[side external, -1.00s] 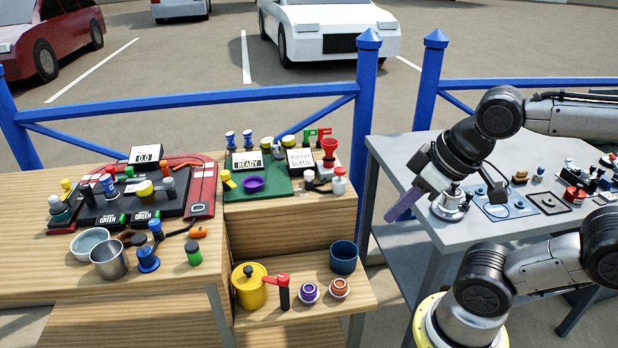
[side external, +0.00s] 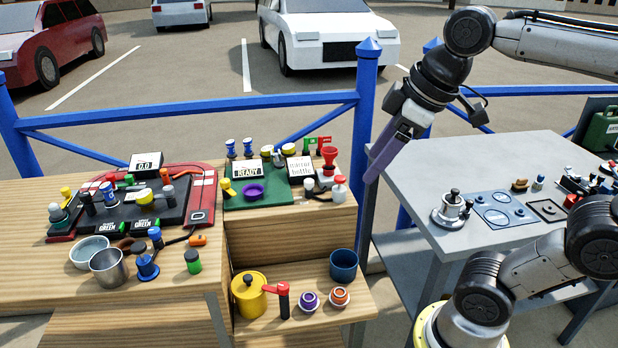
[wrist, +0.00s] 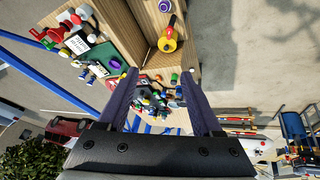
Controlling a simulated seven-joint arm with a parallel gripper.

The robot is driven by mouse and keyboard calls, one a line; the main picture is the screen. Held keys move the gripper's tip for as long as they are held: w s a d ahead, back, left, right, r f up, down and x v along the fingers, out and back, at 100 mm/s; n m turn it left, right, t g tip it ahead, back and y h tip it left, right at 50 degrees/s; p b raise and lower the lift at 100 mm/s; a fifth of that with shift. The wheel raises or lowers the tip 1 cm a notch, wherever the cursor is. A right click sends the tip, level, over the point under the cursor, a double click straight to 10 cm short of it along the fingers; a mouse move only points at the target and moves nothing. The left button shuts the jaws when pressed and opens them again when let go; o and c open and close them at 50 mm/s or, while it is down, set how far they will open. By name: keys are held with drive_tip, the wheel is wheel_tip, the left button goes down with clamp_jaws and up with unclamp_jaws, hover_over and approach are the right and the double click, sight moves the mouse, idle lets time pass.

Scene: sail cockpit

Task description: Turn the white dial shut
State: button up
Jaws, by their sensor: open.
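I cannot tell for sure which part is the white dial. Two small round fittings with white rims, one with a purple centre (side external: 309,301) and one with an orange centre (side external: 340,297), sit on the low wooden shelf (side external: 325,318). My gripper (side external: 372,177) is in the air between the wooden bench and the grey table, pointing down and left, well apart from both fittings. In the wrist view my gripper (wrist: 160,82) shows two dark purple fingers spread apart with nothing held between them. A purple-centred round part (wrist: 165,5) shows at the top edge there.
A yellow lidded pot (side external: 249,298), a red-handled part (side external: 282,298) and a blue cup (side external: 344,264) crowd the shelf. The bench above (side external: 60,285) is cluttered. A silver fitting (side external: 452,210) stands on the grey table (side external: 410,172). A blue railing post (side external: 367,110) stands near my gripper.

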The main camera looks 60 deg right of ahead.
drive_tip(key=w+d+r+n, duration=0.1)
drive_tip(key=w+d+r, duration=0.1)
drive_tip(key=w+r, duration=0.3)
drive_tip(key=g, duration=0.5)
hover_over(309, 180)
wheel_tip(309, 180, down, 18)
drive_tip(key=f, duration=0.1)
wheel_tip(309, 180, down, 13)
drive_tip(key=shift+r, duration=0.2)
drive_tip(key=shift+m, duration=0.3)
clamp_jaws()
